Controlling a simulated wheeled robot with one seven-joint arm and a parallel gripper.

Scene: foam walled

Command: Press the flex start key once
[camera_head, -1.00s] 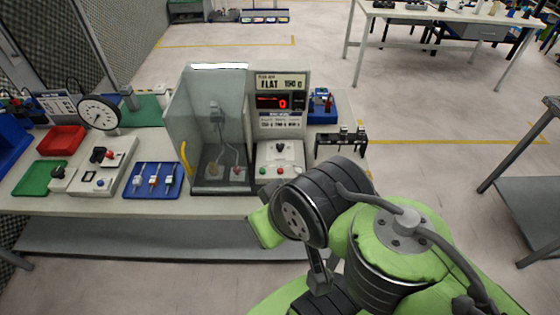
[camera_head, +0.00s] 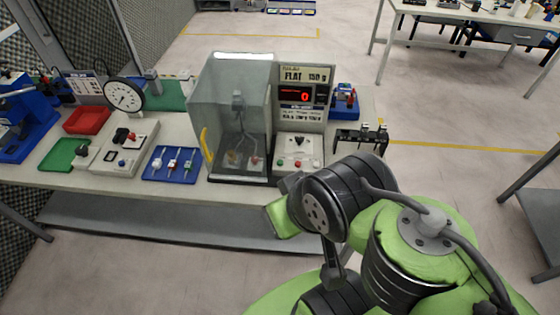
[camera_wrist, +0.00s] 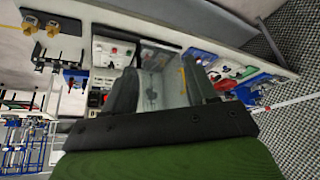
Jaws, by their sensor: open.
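The flex tester has a clear-walled chamber (camera_head: 232,115) with a lit top, and a display panel (camera_head: 303,90) marked FLAT 150 g with a red 0. Its control box (camera_head: 316,158) sits below the display, with a dark knob and small coloured buttons; key labels are too small to read. In the wrist view the control box (camera_wrist: 112,52) lies beyond the fingers, beside the chamber (camera_wrist: 155,70). My gripper (camera_wrist: 160,88) is open and empty, its two dark fingers apart and touching nothing. In the head view my arm hides the gripper.
A black rack (camera_head: 360,139) and a blue device (camera_head: 344,101) stand right of the tester. A blue tray (camera_head: 150,175), a white box with switches (camera_head: 125,155), a dial gauge (camera_head: 124,96) and a red tray (camera_head: 88,120) are to the left. Bench front is clear.

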